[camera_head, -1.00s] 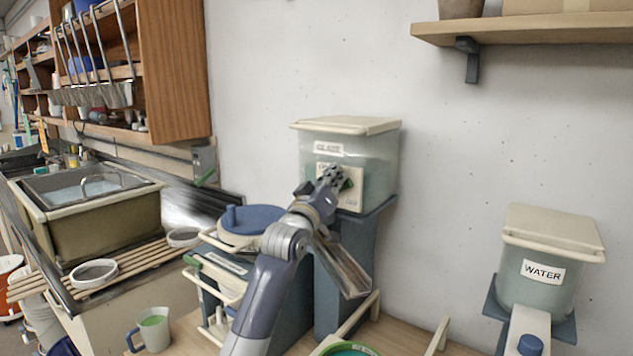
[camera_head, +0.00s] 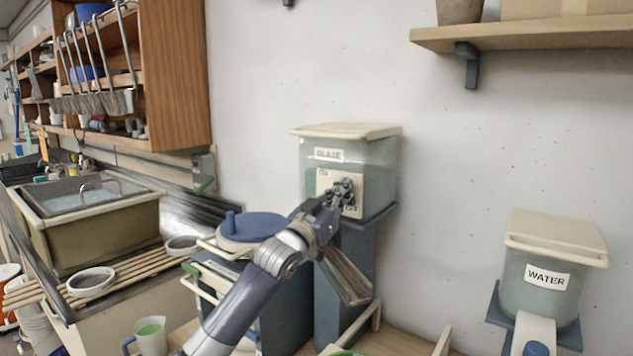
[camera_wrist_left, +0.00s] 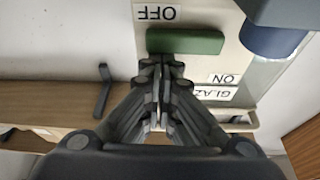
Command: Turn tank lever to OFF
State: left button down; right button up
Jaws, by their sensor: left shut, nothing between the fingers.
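The glaze tank (camera_head: 377,160) is a clear bin with a cream lid, on a blue stand against the wall. Its cream lever plate (camera_head: 325,180) is partly hidden behind my left gripper (camera_head: 342,190). In the left wrist view, which is upside down, the green lever (camera_wrist_left: 185,41) lies level across the plate. The OFF label (camera_wrist_left: 157,12) is above its left part and the ON label (camera_wrist_left: 222,78) below its right end. My left gripper (camera_wrist_left: 160,66) is shut and empty, its tips at the lever's lower edge; I cannot tell whether they touch.
A blue-lidded bucket (camera_head: 252,226) stands left of the tank stand. The water tank (camera_head: 538,285) is at the right. A mug (camera_head: 150,336) stands at the front left. A wall shelf (camera_head: 540,32) is at the upper right; the wall between is clear.

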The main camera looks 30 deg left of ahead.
dwell(0.4)
pick_arm(q)
notch_tip(320, 180, up, 4)
jog(key=p, duration=0.4)
jog(key=shift+s+f, duration=0.2)
jog(key=b+v, duration=0.5)
jog(key=v, duration=0.4)
jog(key=shift+s, duration=0.3)
